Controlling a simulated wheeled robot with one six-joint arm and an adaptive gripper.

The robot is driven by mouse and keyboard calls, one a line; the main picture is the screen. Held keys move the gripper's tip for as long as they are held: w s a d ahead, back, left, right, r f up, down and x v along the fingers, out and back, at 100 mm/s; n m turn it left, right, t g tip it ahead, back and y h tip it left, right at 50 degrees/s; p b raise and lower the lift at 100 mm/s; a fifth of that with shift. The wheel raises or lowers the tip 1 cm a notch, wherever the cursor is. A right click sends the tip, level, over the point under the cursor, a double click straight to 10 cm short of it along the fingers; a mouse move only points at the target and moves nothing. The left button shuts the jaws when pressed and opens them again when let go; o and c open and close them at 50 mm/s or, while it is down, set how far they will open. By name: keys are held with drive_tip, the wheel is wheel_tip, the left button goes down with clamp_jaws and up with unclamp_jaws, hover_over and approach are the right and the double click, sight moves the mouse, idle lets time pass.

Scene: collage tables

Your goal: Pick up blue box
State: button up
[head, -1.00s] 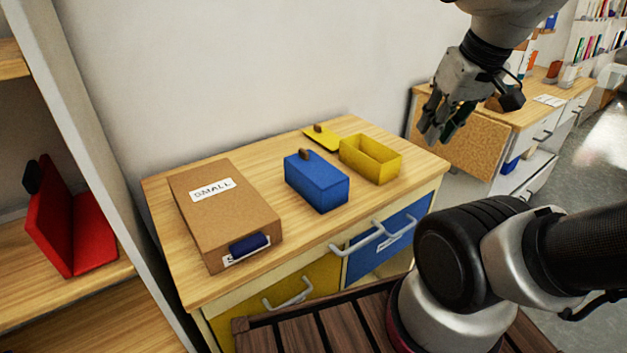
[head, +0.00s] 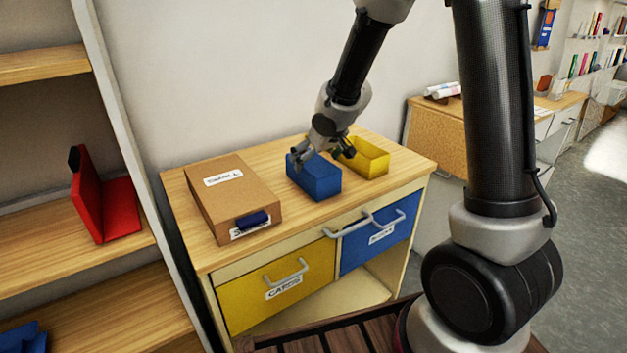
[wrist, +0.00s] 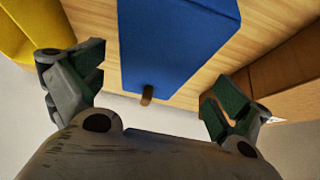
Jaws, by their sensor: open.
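The blue box (head: 318,181) stands on the wooden cabinet top, between the cardboard box and the yellow box. In the wrist view the blue box (wrist: 170,40) lies between and ahead of my fingers, with a small brown knob (wrist: 147,95) on it. My gripper (head: 324,155) is over the back part of the blue box in the head view and hides its knob there. In the wrist view my gripper (wrist: 152,100) is open, with one finger on each side of the box and gaps on both sides. Nothing is held.
A cardboard box (head: 240,205) labelled SMALL stands left on the cabinet top (head: 290,228). An open yellow box (head: 372,160) stands close to the right. The wall is behind. A shelf with a red object (head: 112,208) is at the far left.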

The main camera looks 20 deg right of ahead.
drive_tip(key=x, duration=0.6)
drive_tip(key=shift+w+d+f, duration=0.15)
drive_tip(key=shift+w, duration=0.2)
drive_tip(key=c, duration=0.9)
